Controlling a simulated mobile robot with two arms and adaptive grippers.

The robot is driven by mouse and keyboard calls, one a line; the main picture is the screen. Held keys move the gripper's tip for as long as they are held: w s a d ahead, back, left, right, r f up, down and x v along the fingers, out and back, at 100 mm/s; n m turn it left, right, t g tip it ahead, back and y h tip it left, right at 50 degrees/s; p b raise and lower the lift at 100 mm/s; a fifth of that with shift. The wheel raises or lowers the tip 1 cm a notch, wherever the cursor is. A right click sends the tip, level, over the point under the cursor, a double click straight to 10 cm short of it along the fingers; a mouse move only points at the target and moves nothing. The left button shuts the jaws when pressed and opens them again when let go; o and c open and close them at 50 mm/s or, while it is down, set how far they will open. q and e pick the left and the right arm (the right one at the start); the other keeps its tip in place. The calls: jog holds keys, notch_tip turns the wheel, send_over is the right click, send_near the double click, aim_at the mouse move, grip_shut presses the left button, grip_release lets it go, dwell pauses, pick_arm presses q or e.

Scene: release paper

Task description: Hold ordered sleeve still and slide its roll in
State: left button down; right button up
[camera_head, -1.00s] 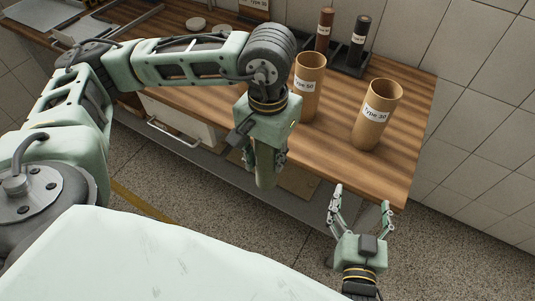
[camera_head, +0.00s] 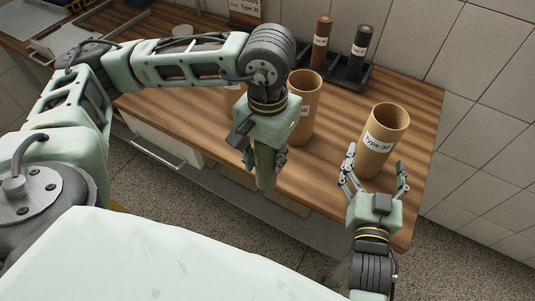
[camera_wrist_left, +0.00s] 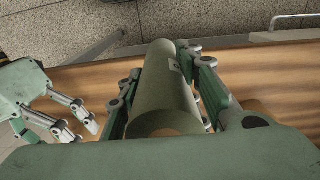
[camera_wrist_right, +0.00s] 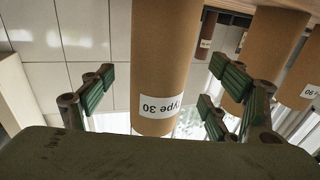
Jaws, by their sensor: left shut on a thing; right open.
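The brown cardboard Type 30 sleeve (camera_head: 383,140) stands upright near the table's front right edge. My right gripper (camera_head: 376,172) is open, with one finger to each side of the sleeve's lower part. The right wrist view shows the same sleeve (camera_wrist_right: 160,70), upside down, between the spread fingers. My left gripper (camera_head: 264,158) is shut on a hollow green roll (camera_head: 265,172), held pointing down at the table's front edge. In the left wrist view the roll (camera_wrist_left: 165,95) lies between both fingers, its label too small to read. A card (camera_head: 245,10) at the back reads Type 30.
A second sleeve (camera_head: 304,95) stands partly behind my left gripper, and a third (camera_head: 234,100) is mostly hidden by that arm. A red-brown roll (camera_head: 321,45) and a black roll (camera_head: 360,55) stand in a dark rack (camera_head: 350,73). Bare wood (camera_head: 345,105) lies between the sleeves.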

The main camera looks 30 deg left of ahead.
jog(key=shift+b+x, duration=0.55)
jog(key=shift+x, duration=2)
jog(key=shift+r, duration=0.1)
jog(key=shift+s, duration=0.1)
jog(key=shift+c, duration=0.3)
jog(key=c, duration=1.2)
